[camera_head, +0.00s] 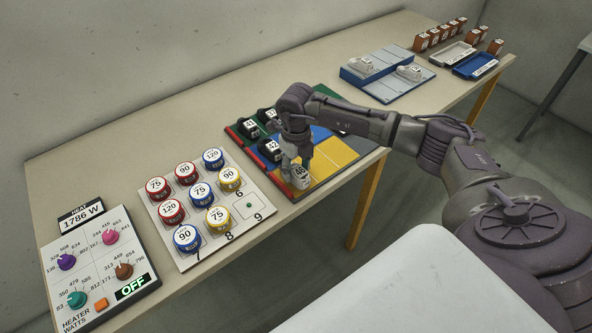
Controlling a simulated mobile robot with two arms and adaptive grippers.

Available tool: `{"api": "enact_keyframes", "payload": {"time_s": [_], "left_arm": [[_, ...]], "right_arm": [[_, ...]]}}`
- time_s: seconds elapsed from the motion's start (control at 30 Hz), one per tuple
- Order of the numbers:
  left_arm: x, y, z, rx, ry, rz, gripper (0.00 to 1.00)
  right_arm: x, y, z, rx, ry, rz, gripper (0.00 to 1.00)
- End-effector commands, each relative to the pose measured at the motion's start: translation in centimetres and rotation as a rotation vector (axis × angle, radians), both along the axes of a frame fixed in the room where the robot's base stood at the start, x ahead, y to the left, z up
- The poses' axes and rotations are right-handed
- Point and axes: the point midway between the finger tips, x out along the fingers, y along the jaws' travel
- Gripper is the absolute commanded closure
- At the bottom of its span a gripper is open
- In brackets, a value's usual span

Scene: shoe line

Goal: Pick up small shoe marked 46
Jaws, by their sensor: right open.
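The small shoe marked 46 (301,177) is pale grey-white and sits at the front left of the coloured board (335,158). My right gripper (295,160) is directly above and around the shoe, pointing down, with its jaws open. Whether the fingers touch the shoe cannot be told. Dark shoes marked 41 (249,128), 42 (272,150) and 37 (268,115) stand on the board behind and left of the gripper. My right arm hides part of the board's far side. My left gripper is not in view.
A board of numbered round tins (200,195) and a heater panel (97,265) lie to the left. A blue-grey board with white shoes (385,75), two trays (475,64) and several brown blocks (420,42) are at the far right. A white surface (420,285) fills the front.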

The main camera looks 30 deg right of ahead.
Motion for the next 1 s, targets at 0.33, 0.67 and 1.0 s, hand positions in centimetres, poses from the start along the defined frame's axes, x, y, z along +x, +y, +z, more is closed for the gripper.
{"api": "enact_keyframes", "payload": {"time_s": [0.33,0.67,1.0], "left_arm": [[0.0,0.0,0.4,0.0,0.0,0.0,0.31],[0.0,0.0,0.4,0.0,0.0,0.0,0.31],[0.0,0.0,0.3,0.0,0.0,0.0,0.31]], "right_arm": [[0.0,0.0,-1.9,0.0,0.0,0.001,0.43],[0.0,0.0,-1.9,0.0,-0.001,0.0,0.88],[0.1,0.0,-1.6,0.0,-0.002,0.001,0.91]]}}
